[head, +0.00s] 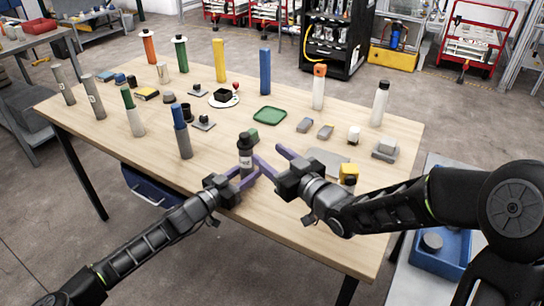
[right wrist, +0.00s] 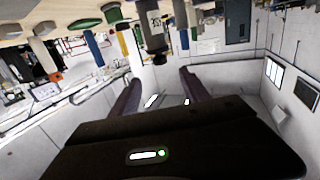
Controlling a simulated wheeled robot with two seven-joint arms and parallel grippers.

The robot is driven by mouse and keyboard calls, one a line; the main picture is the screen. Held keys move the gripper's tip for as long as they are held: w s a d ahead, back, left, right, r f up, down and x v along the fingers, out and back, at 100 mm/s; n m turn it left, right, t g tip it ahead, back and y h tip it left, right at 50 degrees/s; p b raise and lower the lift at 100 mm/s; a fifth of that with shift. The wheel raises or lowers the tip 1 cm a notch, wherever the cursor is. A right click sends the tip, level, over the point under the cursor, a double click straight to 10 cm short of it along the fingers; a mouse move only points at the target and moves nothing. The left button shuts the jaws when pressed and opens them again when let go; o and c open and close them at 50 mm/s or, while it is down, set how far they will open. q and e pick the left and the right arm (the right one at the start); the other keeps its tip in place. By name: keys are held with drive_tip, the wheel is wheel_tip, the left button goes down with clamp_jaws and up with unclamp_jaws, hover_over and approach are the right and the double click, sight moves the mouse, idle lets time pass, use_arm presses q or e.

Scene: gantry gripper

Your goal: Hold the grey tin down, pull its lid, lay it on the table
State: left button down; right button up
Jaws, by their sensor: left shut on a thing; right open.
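The grey tin (head: 245,158) stands upright near the table's front edge, with a pale label and a dark lid (head: 245,139) on top. My left gripper (head: 246,175) is shut around the tin's lower part. My right gripper (head: 268,155) is open, just right of the tin, its fingers pointing toward it. In the right wrist view, which is upside down, the tin (right wrist: 150,15) hangs from the top with its lid (right wrist: 158,46) lowest, in line with the gap between the open fingers (right wrist: 159,76). Nothing is between those fingers.
A green block (head: 253,134) stands behind the tin, and a green tray (head: 270,115) lies farther back. A grey plate (head: 328,161) and a yellow-topped item (head: 348,173) are to the right. A blue-topped cylinder (head: 182,135) stands left. The front left of the table is bare.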

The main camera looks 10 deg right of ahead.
sight(245, 134)
drive_tip(key=shift+w, duration=0.1)
drive_tip(key=x, duration=1.2)
drive_tip(key=shift+c, duration=0.4)
clamp_jaws()
idle(0.4)
drive_tip(key=shift+r, duration=1.45)
drive_tip(key=shift+r, duration=0.15)
